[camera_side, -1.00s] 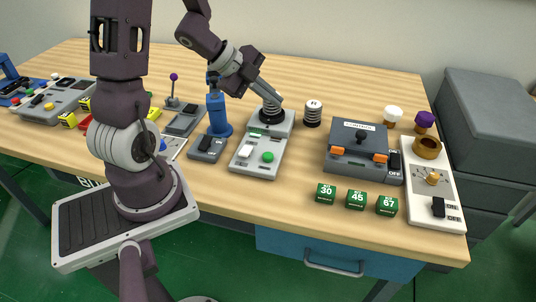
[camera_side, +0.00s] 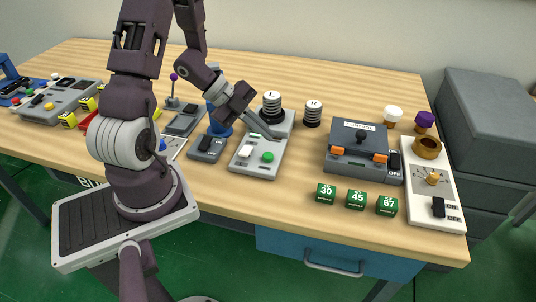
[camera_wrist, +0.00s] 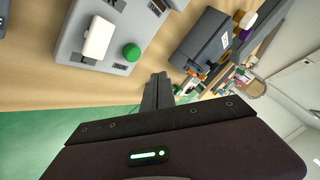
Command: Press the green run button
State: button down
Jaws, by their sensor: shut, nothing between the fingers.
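The green run button (camera_side: 267,157) is a small round dome on a light grey panel (camera_side: 257,170), right of a white rocker (camera_side: 245,152). It also shows in the wrist view (camera_wrist: 131,52). My gripper (camera_side: 278,135) is shut and empty. In the side view its fingertips are behind and above the green button, slanting down to the right, with a gap between. In the wrist view the closed fingers (camera_wrist: 158,82) are right of and below the button, apart from it. Whether the tips touch the panel, I cannot tell.
A black ringed cylinder marked L (camera_side: 272,106) stands at the back of the panel, close to my fingers. A similar H cylinder (camera_side: 313,113) stands to its right. A dark grey box with orange tabs (camera_side: 357,152) is farther right. A blue post (camera_side: 216,110) is left.

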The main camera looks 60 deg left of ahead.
aim_at(264, 154)
jog(key=shift+f, duration=1.9)
dwell(0.5)
jog(key=shift+f, duration=0.4)
